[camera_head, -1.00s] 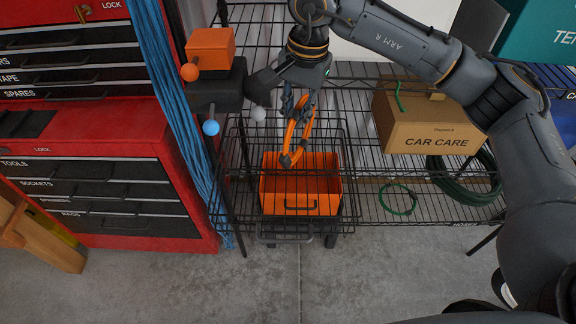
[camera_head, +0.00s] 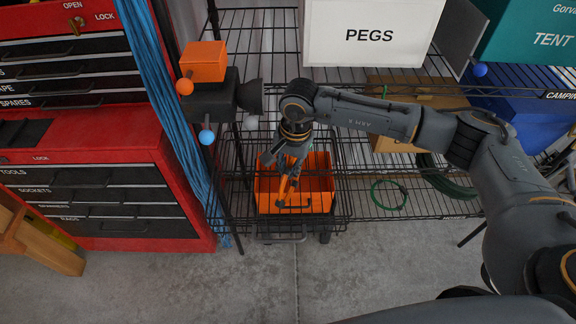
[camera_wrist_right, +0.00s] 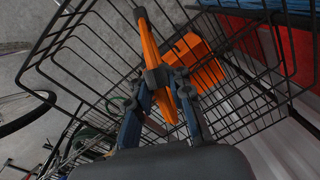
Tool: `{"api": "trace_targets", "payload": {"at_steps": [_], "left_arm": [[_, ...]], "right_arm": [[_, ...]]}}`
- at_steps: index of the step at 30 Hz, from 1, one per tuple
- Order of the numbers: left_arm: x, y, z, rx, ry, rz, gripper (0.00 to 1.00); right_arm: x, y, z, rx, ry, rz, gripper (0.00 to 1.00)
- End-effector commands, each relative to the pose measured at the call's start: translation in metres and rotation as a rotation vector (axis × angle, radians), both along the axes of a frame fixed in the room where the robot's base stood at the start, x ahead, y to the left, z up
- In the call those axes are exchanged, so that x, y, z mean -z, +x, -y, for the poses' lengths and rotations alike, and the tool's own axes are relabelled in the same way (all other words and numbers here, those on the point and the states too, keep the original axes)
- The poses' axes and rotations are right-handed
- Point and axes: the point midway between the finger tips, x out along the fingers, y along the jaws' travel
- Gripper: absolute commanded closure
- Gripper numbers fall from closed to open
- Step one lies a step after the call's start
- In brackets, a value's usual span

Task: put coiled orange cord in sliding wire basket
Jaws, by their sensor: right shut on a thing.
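The coiled orange cord (camera_head: 284,188) is in my right gripper (camera_head: 289,172), which is shut on it. In the right wrist view, the cord (camera_wrist_right: 149,42) passes between the fingers, with a dark band around it. In the head view, the gripper and cord overlap the bin's opening. The wrist view shows the basket's wire rim (camera_wrist_right: 42,42) around the cord and bin (camera_wrist_right: 186,57). Whether the cord touches anything is unclear. My left gripper is not in view.
A red tool chest (camera_head: 100,130) and hanging blue cord (camera_head: 160,90) are on the left. A dark device with an orange block (camera_head: 203,61) juts out above the basket. Green coil (camera_head: 389,194) lies on the shelf at right. Concrete floor in front is clear.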

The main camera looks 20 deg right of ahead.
Motion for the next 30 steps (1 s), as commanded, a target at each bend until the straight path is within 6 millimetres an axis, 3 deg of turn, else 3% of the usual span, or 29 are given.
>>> {"api": "trace_targets", "payload": {"at_steps": [11, 12, 16, 25, 29, 30], "left_arm": [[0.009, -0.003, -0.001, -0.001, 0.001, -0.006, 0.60], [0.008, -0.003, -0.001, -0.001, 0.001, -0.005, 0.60], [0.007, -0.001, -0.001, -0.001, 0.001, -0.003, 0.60], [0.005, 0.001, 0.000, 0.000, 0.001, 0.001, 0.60], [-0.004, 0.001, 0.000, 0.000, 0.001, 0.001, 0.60], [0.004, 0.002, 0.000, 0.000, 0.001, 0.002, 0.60]], "right_arm": [[0.005, 0.001, 0.000, 0.000, 0.001, 0.002, 1.00], [0.004, 0.000, 0.000, 0.000, 0.000, 0.001, 0.81], [0.004, 0.000, 0.000, 0.001, 0.000, 0.000, 0.58], [0.003, 0.000, 0.000, 0.001, 0.000, 0.000, 0.58], [-0.006, 0.000, 0.000, 0.001, 0.001, 0.001, 0.58], [-0.008, 0.001, 0.001, 0.000, 0.001, 0.005, 0.58]]}}
